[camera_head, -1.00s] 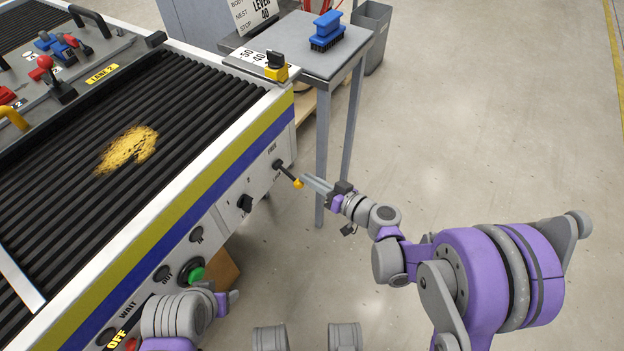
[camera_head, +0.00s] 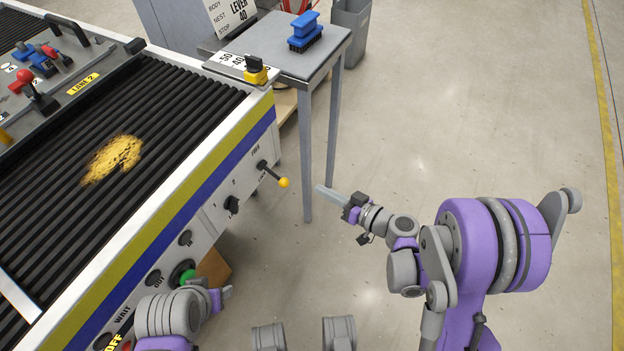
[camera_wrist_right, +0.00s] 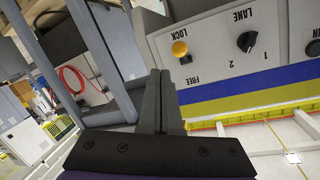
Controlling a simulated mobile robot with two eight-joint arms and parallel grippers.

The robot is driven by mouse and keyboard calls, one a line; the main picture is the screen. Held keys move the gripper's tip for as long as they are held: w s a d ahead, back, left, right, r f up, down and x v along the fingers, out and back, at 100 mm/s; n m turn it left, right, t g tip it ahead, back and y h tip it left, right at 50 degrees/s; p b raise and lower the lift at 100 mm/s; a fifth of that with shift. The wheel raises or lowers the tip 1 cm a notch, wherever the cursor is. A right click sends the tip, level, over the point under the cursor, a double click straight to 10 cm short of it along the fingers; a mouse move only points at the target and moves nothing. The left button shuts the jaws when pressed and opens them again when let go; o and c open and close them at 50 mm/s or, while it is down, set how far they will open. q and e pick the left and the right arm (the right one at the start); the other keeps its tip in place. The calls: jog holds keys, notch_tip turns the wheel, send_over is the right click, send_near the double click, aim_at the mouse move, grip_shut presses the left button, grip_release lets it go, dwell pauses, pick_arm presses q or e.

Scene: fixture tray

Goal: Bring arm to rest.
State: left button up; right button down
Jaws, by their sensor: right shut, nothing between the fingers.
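My right gripper (camera_head: 322,190) is shut and empty, held in the air to the right of the conveyor's side panel. In the right wrist view its two fingers (camera_wrist_right: 160,75) lie together with nothing between them. A lever with a yellow knob (camera_head: 284,182) sticks out of the panel to the left of the fingertips, with a gap between them. The lever also shows in the right wrist view (camera_wrist_right: 180,49), near LOCK. My left gripper (camera_head: 226,291) is at the lower left beside the panel, near a green button (camera_head: 187,277); its jaw state is unclear.
The ribbed conveyor (camera_head: 190,140) fills the left, with a yellow patch (camera_head: 112,158) on it. A grey table (camera_head: 290,62) with a blue brush (camera_head: 304,32) stands behind the right gripper. A brown box (camera_head: 214,268) is below the panel. The floor at right is clear.

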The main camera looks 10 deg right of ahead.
jog(key=shift+s+d+f, duration=0.15)
jog(key=shift+s+d, duration=0.1)
jog(key=shift+s, duration=0.05)
dwell(0.5)
jog(key=s+d+r+m+g+h, duration=0.1)
jog(key=s+d+g+h, duration=0.1)
jog(key=s+h, duration=0.35)
jog(key=s+d+r+m+g+h, duration=0.1)
jog(key=s+d+g+h, duration=0.15)
jog(key=s, duration=0.65)
jog(key=s+d+r+m+g+h, duration=0.1)
jog(key=s+d+m+g+h, duration=0.15)
jog(key=s, duration=0.55)
pick_arm(q)
notch_tip(320, 180, up, 23)
jog(key=w+t+p, duration=0.1)
jog(key=p, duration=1.9)
jog(key=shift+w+r, duration=0.15)
jog(key=shift+w, duration=0.1)
pick_arm(e)
notch_tip(320, 180, up, 24)
jog(key=w+t, duration=0.1)
jog(key=shift+w+d+f+n+h, duration=0.25)
jog(key=shift+d+n+h, duration=0.1)
jog(key=shift+d+h, duration=0.1)
